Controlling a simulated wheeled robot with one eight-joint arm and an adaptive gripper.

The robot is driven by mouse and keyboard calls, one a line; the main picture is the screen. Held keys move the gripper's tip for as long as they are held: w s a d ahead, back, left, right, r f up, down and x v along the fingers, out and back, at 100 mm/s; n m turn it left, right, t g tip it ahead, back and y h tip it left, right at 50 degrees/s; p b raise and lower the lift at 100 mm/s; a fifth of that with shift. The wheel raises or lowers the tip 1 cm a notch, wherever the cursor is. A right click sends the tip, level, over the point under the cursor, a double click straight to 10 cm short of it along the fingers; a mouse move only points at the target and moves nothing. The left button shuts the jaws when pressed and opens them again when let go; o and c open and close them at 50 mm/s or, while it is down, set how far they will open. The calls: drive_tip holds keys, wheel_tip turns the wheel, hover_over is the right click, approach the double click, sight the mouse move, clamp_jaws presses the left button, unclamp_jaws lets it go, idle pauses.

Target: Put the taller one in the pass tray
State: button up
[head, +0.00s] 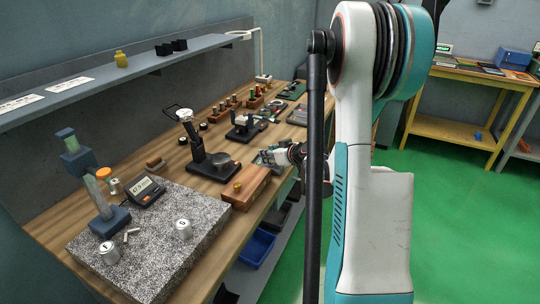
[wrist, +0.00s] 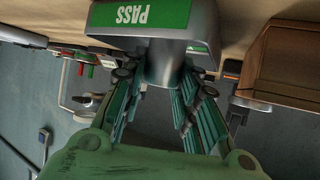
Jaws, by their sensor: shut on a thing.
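My gripper (wrist: 165,75) is shut on a smooth grey metal cylinder (wrist: 163,62), held between its fingertips in the wrist view. The pass tray (wrist: 202,46), with a green PASS label, is right at the cylinder's far end. I cannot tell whether the cylinder touches the tray or is inside it. In the head view my gripper (head: 268,157) is small and partly hidden near the bench's right edge, and the held piece is not clear there. Two silver cylinders with letter marks stand upright on the granite plate, one at the front left (head: 109,254) and one to the right (head: 183,229).
The speckled granite plate (head: 150,275) also carries a blue-based stand (head: 109,220). A wooden block (head: 245,190) with a brass knob sits just in front of my gripper; a black dial stand (head: 205,160) is left of it.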

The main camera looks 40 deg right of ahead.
drive_tip(key=shift+f, duration=0.2)
drive_tip(key=o, duration=0.8)
drive_tip(key=shift+r, duration=0.1)
drive_tip(key=shift+o, duration=0.2)
drive_tip(key=shift+r, duration=0.1)
drive_tip(key=shift+s+r, duration=0.15)
drive_tip(key=shift+r, duration=0.05)
drive_tip(key=p+v, duration=0.3)
drive_tip(key=v, duration=0.8)
drive_tip(key=shift+s+p, duration=0.3)
drive_tip(key=shift+p, duration=0.1)
drive_tip(key=shift+a, duration=0.1)
